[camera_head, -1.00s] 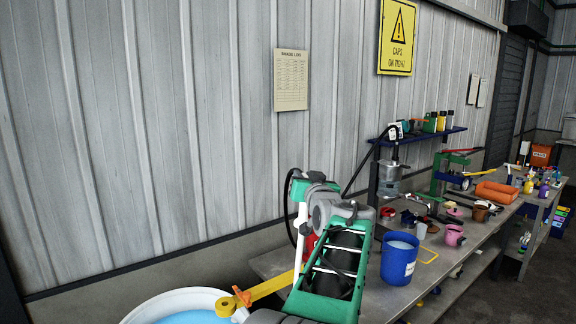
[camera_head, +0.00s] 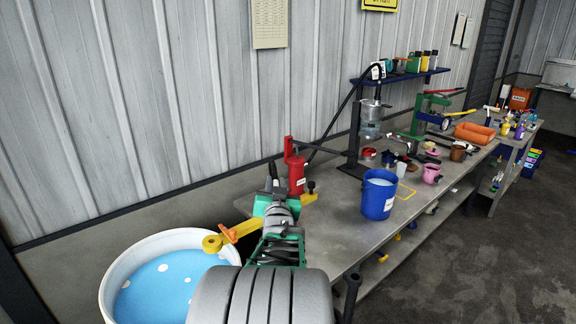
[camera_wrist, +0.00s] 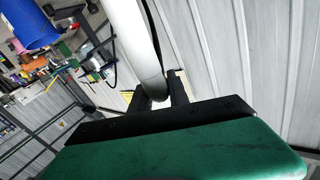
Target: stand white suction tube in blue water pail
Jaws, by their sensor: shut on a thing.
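The blue water pail (camera_head: 377,200) stands upright on the metal bench, with pale liquid inside. A blue pail also shows at the upper left of the wrist view (camera_wrist: 32,22). The white suction tube (camera_wrist: 128,35) runs from the top of the wrist view down to my gripper (camera_wrist: 159,88), whose two dark fingers are shut on it near its rounded end. The tube is apart from the pail. In the head view my arm hides the fingers, and I cannot make out the tube there.
A large white tub (camera_head: 115,275) of blue liquid stands at lower left, with a yellow bar (camera_head: 243,231) over its rim. A red canister (camera_head: 296,176) stands left of the pail. A mixer vessel (camera_head: 370,122), cups and tools crowd the bench (camera_head: 330,222) behind. Floor is clear at right.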

